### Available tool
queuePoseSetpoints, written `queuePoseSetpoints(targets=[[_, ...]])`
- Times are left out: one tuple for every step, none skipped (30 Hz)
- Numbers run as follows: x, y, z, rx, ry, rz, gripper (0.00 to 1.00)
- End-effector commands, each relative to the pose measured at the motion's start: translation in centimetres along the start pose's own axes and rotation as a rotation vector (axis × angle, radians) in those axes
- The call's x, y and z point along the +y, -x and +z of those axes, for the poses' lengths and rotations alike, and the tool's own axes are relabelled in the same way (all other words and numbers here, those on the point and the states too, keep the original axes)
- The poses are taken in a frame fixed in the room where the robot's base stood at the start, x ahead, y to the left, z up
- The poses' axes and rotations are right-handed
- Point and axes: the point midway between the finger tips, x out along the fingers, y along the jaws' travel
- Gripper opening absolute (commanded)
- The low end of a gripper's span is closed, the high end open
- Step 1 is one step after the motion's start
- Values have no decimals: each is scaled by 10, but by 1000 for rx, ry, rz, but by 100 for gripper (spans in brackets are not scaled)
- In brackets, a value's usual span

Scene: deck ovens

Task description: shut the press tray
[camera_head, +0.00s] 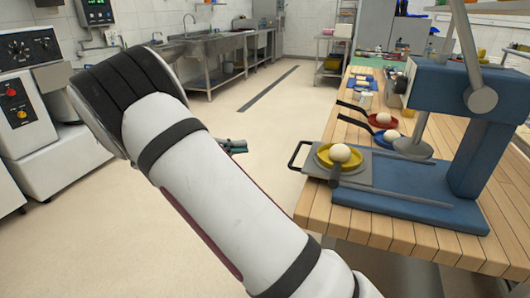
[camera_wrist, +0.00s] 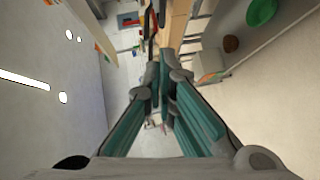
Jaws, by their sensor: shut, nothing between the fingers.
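The blue press (camera_head: 487,150) stands on the wooden table at the right of the head view. Its grey press tray (camera_head: 362,176) sticks out to the left from under the round pressing plate (camera_head: 412,149). On the tray is a yellow dish (camera_head: 323,155) with a pale dough ball (camera_head: 340,152). The tray's black handle (camera_head: 293,156) points left, past the table edge. My gripper (camera_head: 242,147) is left of the handle and apart from it, partly hidden behind my arm. In the wrist view my gripper (camera_wrist: 162,72) has its teal fingers together with nothing between them.
The wooden table (camera_head: 400,238) has a near left edge below the tray. Behind the press lie a red pan (camera_head: 384,120) and a blue pan (camera_head: 384,141) with dough balls. Open floor (camera_head: 265,135) lies left of the table. Machines (camera_head: 30,105) stand at the far left.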

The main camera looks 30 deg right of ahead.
Motion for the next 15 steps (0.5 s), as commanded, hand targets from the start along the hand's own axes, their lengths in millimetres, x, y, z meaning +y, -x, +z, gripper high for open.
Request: queuePoseSetpoints(targets=[[0,-2,-1,1,-2,6,0],[0,-4,-1,2,-2,7,0],[0,-7,-1,1,-2,7,0],[0,-10,-1,1,-2,8,0],[1,-14,0,0,-2,7,0],[0,-20,0,-1,-1,6,0],[0,-25,0,-1,-2,6,0],[0,-31,0,-2,-1,6,0],[0,-38,0,-2,0,6,0],[0,-44,0,-2,0,6,0],[0,-50,0,-3,0,5,0],[0,-58,0,-3,0,5,0],[0,-64,0,-2,0,5,0],[0,-70,0,-2,0,5,0],[0,-78,0,-3,-1,4,0]])
